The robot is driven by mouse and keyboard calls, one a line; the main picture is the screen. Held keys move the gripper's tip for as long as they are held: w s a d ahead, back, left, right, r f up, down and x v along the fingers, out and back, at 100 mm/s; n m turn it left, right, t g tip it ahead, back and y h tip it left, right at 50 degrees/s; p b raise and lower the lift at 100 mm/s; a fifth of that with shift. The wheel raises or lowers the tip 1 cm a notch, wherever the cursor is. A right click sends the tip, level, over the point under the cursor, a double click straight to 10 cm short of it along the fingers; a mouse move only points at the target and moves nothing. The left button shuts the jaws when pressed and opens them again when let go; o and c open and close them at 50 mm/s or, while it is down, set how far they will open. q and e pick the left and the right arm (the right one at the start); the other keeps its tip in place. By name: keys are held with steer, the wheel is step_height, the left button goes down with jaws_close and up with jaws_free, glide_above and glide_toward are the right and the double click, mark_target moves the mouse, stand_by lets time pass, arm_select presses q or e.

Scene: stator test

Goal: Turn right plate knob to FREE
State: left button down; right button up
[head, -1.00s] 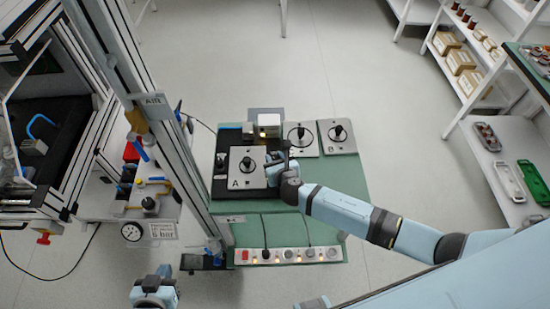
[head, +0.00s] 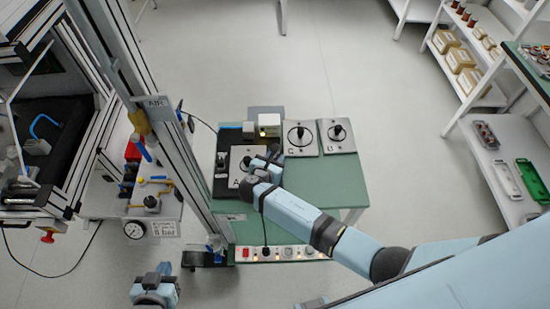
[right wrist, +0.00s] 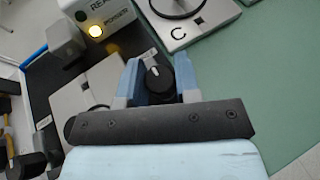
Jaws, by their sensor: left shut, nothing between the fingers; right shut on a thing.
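A black round knob (right wrist: 158,80) with a white mark sits between the two blue fingers of my right gripper (right wrist: 157,76) in the right wrist view. The gripper is shut on it. In the head view, my right gripper (head: 267,160) is over the right side of plate A (head: 236,180) and hides the knob there. I cannot read a FREE label or the knob's setting. Plate A also shows in the right wrist view (right wrist: 80,95), left of the fingers. My left gripper (head: 155,292) is at the bottom left of the head view, shut and empty, away from the plates.
Plates C (head: 300,148) and B (head: 338,146) stand right of plate A, each with a black handle. A box with a lit lamp (head: 268,131) stands behind plate A. The green table (head: 335,190) is clear at right.

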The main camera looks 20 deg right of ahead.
steer(key=shift+d+m+g, duration=0.1)
steer(key=shift+m+g, duration=0.2)
steer(key=o, duration=0.9)
